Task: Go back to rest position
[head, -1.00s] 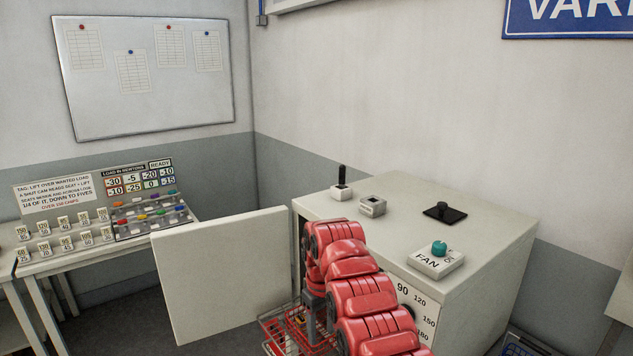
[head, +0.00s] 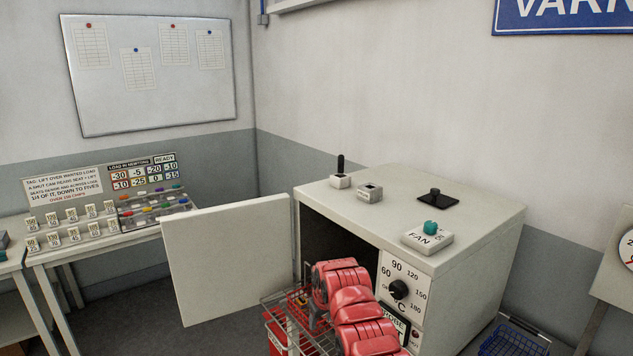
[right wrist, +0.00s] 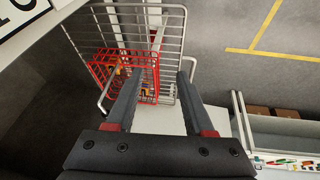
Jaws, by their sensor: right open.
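My right arm (head: 350,305) is red and reaches up from the bottom of the head view, in front of the open oven. It hides most of its own gripper there. In the right wrist view my right gripper (right wrist: 158,78) has its two dark fingers apart, with nothing held between them. A red wire basket (right wrist: 105,62) with small coloured items in it lies beyond the fingers on a metal wire rack (right wrist: 172,40). I cannot tell whether the fingers touch the rack. My left gripper is out of view.
The oven (head: 480,240) stands with its door (head: 225,262) swung open to the left. A fan switch (head: 428,238) and other small items sit on its top. A table (head: 110,242) with labelled tags stands at the left. A blue crate (head: 515,342) is at the lower right.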

